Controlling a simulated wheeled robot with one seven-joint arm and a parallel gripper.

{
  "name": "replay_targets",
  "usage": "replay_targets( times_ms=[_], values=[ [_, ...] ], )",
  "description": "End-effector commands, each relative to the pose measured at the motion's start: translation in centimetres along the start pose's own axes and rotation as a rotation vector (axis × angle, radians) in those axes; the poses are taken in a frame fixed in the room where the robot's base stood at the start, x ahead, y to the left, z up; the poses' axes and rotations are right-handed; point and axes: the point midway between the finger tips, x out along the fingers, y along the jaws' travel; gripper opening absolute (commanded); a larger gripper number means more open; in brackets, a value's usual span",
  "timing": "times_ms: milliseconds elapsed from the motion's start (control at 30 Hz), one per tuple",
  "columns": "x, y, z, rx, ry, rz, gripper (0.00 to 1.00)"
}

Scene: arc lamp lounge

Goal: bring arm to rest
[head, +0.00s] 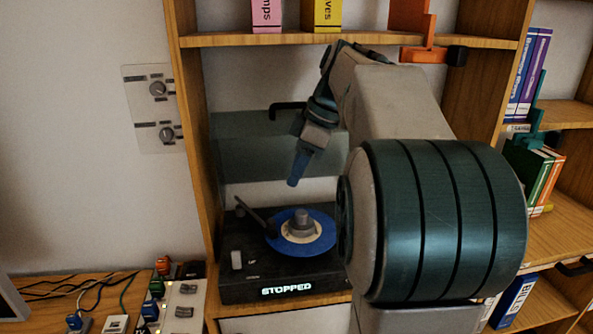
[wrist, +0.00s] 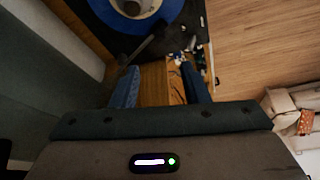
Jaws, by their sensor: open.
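My gripper (head: 295,168) hangs in the shelf bay above and a little behind the left part of a black record player in the head view. In the wrist view the two blue fingers of my gripper (wrist: 160,88) are apart, with nothing between them. The record player (head: 237,289) carries a blue record (head: 318,240) with a pale label and a grey knob on top. Its dark tonearm (head: 256,219) reaches toward the record's left edge; whether it touches is unclear. The display reads "STOPPED" (head: 287,290). The record also shows in the wrist view (wrist: 108,40).
The wooden shelf's left upright (head: 193,130) and upper board (head: 230,39) bound the bay. Books (head: 327,14) and an orange bookend (head: 411,17) sit above. A desk at lower left holds cables and a switch panel (head: 183,305). More books (head: 528,75) stand at right.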

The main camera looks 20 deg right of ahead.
Motion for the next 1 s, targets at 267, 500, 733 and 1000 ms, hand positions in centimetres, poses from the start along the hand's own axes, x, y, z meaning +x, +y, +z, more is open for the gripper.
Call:
replay_targets(
  times_ms=[267, 500, 733, 1000],
  values=[
    [0.0, 0.0, 0.0, 0.0, 0.0, 0.0, 0.41],
    [-0.1, -1.8, -0.7, 0.098, -0.022, 0.007, 0.41],
    [1.2, -7.7, -1.2, 0.421, -0.099, 0.068, 0.41],
    [3.5, -15.1, 0.1, 0.766, -0.148, 0.208, 0.41]
  ],
)
